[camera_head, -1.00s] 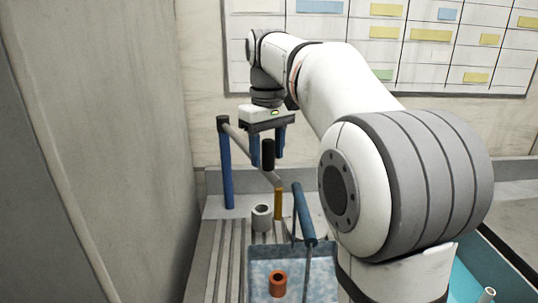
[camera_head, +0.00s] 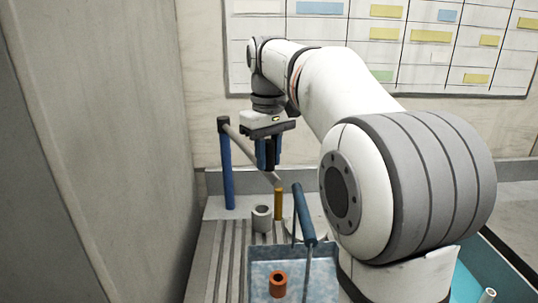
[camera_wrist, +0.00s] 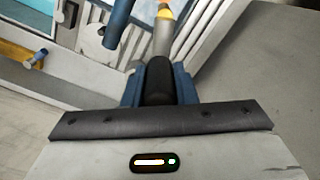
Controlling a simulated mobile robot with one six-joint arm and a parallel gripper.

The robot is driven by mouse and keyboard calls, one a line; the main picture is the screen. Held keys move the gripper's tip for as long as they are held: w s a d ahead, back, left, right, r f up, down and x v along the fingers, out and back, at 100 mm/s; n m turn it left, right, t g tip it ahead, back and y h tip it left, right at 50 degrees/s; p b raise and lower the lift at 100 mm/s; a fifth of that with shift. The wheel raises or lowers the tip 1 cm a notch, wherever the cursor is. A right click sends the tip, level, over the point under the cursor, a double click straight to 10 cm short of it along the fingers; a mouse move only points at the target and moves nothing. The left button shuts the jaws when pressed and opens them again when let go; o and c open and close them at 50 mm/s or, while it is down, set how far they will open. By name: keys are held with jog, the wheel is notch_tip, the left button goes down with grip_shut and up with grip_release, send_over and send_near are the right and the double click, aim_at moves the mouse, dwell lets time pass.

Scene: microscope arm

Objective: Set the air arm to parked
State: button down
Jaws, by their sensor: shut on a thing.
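The air arm (camera_head: 240,140) is a grey bar reaching from the black cap of a tall blue post (camera_head: 228,175) toward the lower right. Its upright black grip (camera_wrist: 157,85) stands on the bar. My gripper (camera_head: 269,164) points down with its blue fingers shut on the black grip, one on each side. In the wrist view the bar (camera_wrist: 164,40) runs up from the grip toward a yellow post (camera_wrist: 166,8). In the head view the yellow post (camera_head: 278,204) stands just below the bar's far end. I cannot tell whether they touch.
A pale cup (camera_head: 262,219) stands on the ribbed bench. A grey wall is close at left.

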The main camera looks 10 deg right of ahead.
jog(key=a+m+p, duration=0.3)
jog(key=a, duration=1)
jog(key=shift+a, duration=0.3)
jog(key=shift+r, duration=0.1)
jog(key=c, duration=1.6)
grip_release()
jog(key=o, duration=0.4)
jog(key=shift+a, duration=0.2)
jog(key=shift+o, duration=0.2)
jog(key=shift+d, duration=0.1)
